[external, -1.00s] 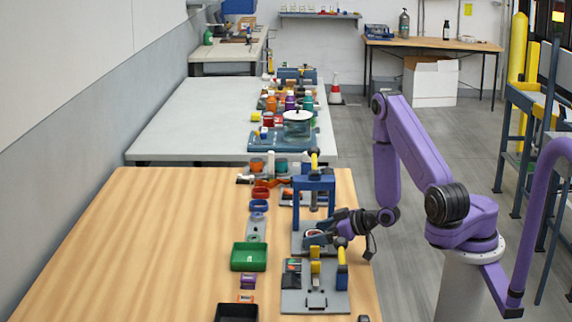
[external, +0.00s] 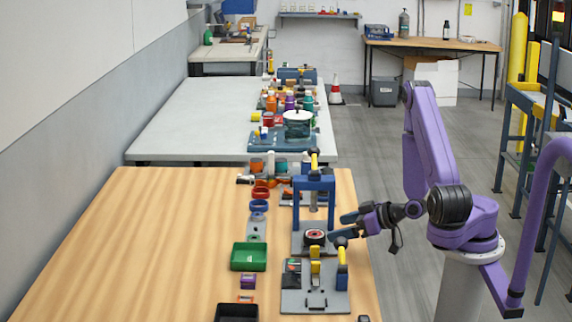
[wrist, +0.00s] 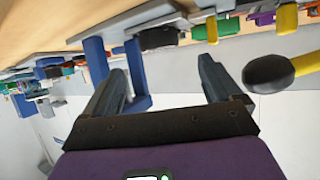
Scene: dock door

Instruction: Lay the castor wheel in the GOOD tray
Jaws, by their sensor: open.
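A round dark wheel with a reddish centre, which looks like the castor wheel (external: 315,237), lies on the grey base plate of the blue press. A dark round shape in the wrist view (wrist: 158,38), beyond my fingertips, appears to be the same wheel. My gripper (external: 341,227) is open and empty, just right of the wheel and apart from it. Its two fingers also stand wide apart in the wrist view (wrist: 160,68). A green tray (external: 249,257) sits left of the press plate. No GOOD label is readable on it.
The blue press frame (external: 298,205) stands behind the wheel. A grey fixture (external: 315,301) with yellow-handled clamps (external: 342,256) is in front. A black tray (external: 237,312) is at the front edge of view. The table's left side (external: 150,250) is clear.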

